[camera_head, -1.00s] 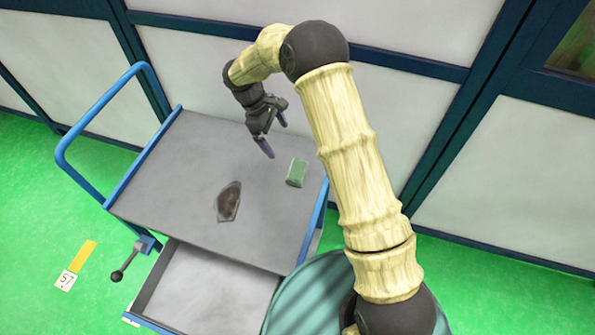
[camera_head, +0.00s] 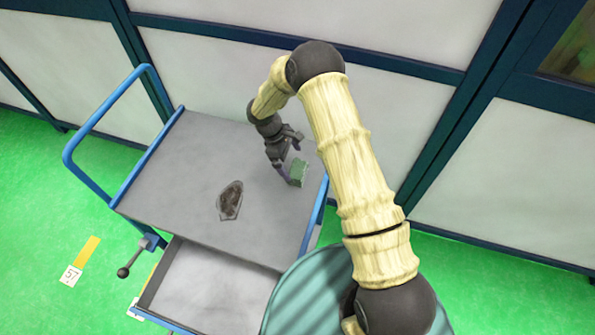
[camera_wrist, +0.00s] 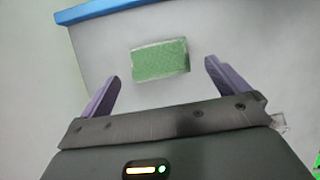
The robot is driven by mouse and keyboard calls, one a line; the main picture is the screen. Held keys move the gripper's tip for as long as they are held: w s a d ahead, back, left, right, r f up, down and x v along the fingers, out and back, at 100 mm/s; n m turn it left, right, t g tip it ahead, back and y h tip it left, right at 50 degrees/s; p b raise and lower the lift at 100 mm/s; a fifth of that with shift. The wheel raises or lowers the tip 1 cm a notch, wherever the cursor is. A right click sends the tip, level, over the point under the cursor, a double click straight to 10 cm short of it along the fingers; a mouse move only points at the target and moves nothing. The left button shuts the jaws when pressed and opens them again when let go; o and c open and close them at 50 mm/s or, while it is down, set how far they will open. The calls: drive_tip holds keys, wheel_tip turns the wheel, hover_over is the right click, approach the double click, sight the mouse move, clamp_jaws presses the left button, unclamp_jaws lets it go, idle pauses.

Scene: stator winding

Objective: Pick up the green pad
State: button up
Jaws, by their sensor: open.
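The green pad (camera_head: 299,172) lies on the grey top of the cart near its right edge. It is a small green block with pale edges. In the wrist view the pad (camera_wrist: 160,60) lies ahead of the two purple fingers, between their lines and a little beyond the tips. My gripper (camera_head: 292,160) is at the pad's left side in the head view and partly overlaps it there. In the wrist view my gripper (camera_wrist: 163,70) is open, with nothing between its fingers. I cannot tell the exact height of the fingertips above the cart top.
The grey cart top (camera_head: 190,180) has blue rails. A dark brown flat piece (camera_head: 230,200) lies left of the pad. An open drawer (camera_head: 215,290) is below the top. A pale wall (camera_head: 430,120) stands behind the cart. The cart top's left part is clear.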

sight(297, 169)
drive_tip(key=shift+p+x, duration=1.5)
drive_tip(key=shift+x, duration=1.05)
drive_tip(key=shift+w+a+f, duration=0.1)
drive_tip(key=shift+w+a, duration=0.05)
drive_tip(key=c, duration=0.8)
